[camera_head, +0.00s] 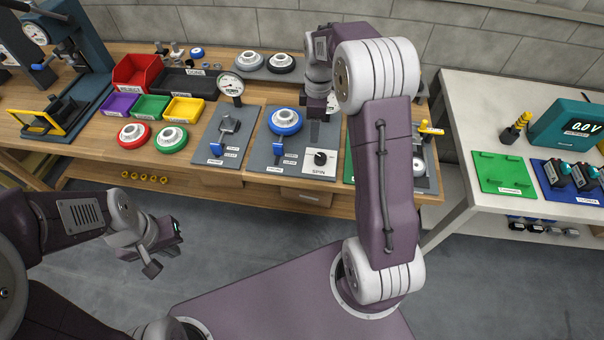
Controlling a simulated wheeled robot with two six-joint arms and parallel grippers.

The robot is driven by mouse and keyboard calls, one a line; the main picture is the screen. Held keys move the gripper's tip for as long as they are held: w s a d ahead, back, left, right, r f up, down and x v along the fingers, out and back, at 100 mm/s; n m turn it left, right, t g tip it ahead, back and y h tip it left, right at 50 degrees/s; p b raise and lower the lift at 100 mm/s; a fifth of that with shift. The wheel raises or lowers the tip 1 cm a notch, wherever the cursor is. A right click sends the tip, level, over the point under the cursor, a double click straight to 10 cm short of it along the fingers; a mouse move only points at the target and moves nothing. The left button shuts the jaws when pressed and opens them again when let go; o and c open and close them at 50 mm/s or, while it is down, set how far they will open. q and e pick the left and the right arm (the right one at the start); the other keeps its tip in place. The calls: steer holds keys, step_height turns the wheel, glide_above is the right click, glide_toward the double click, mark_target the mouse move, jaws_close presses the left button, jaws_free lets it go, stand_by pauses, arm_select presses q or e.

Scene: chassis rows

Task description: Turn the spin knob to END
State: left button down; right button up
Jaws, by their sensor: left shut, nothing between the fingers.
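The spin knob (320,157) is a small black knob on a white plate marked SPIN, near the front edge of the wooden bench. Its pointer setting and any END mark are too small to read. My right gripper (318,108) is over the bench, behind the knob in the picture and apart from it; its fingers are too small and dark to judge. My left gripper (160,254) is shut and empty, low at the left in front of the bench, far from the knob.
Left of the knob is a grey panel with a blue ring (285,121) and a blue lever (278,148). A gauge (231,84) stands further left. Red, purple, green and yellow bins (184,109) fill the bench's left. A white table (460,160) stands at right.

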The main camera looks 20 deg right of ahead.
glide_toward(321, 156)
steer(key=shift+w+a+f+m+g+b, duration=0.1)
steer(key=shift+w+f+m+g+b, duration=0.15)
steer(key=shift+b, duration=0.2)
steer(key=shift+w+d, duration=0.1)
steer(key=shift+d, duration=0.15)
step_height(321, 156, down, 9)
steer(key=shift+a+r, duration=0.1)
steer(key=shift+r, duration=0.05)
arm_select(q)
step_height(321, 156, down, 3)
steer(key=shift+w, duration=0.1)
arm_select(e)
jaws_close()
